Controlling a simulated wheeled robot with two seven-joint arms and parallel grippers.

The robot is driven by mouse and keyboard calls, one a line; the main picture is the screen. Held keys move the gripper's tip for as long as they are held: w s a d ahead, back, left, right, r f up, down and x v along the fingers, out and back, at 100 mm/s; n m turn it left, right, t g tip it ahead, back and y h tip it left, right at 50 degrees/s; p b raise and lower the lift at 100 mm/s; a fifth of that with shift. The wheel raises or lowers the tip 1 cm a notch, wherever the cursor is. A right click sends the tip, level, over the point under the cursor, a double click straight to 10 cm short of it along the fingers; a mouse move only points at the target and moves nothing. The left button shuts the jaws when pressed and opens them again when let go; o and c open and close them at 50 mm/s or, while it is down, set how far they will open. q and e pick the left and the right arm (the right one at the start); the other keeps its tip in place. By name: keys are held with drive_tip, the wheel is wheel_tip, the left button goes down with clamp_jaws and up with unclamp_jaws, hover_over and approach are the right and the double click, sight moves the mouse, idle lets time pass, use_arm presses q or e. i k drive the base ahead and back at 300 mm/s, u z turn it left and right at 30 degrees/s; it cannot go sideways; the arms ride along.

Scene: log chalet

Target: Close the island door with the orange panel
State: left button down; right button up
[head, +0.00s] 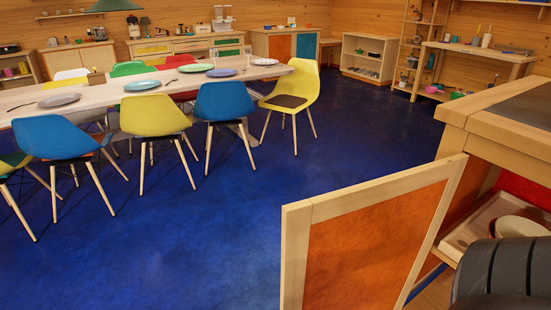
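The island door with the orange panel (365,255) stands wide open at the lower right of the head view. It has a pale wood frame and juts out to the left from the wooden island (470,140). The cabinet interior behind it is exposed, with a light tray or drawer (462,236) and a white bowl-like dish (518,226) inside. A dark ribbed part of mine covers the bottom right corner and hides some of the cabinet. Neither of my grippers can be seen.
Blue floor (210,250) is open to the left of the door. A long dining table (110,95) with plates and several coloured chairs, including a yellow one (293,90), stands at the back left. Cabinets and shelves line the far walls.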

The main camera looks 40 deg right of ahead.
sight(365, 246)
drive_tip(key=i, duration=2.65)
drive_tip(key=z, duration=4.35)
drive_tip(key=i, duration=0.5)
drive_tip(key=z, duration=1.65)
drive_tip(key=k, duration=0.75)
drive_tip(key=u, duration=1.4)
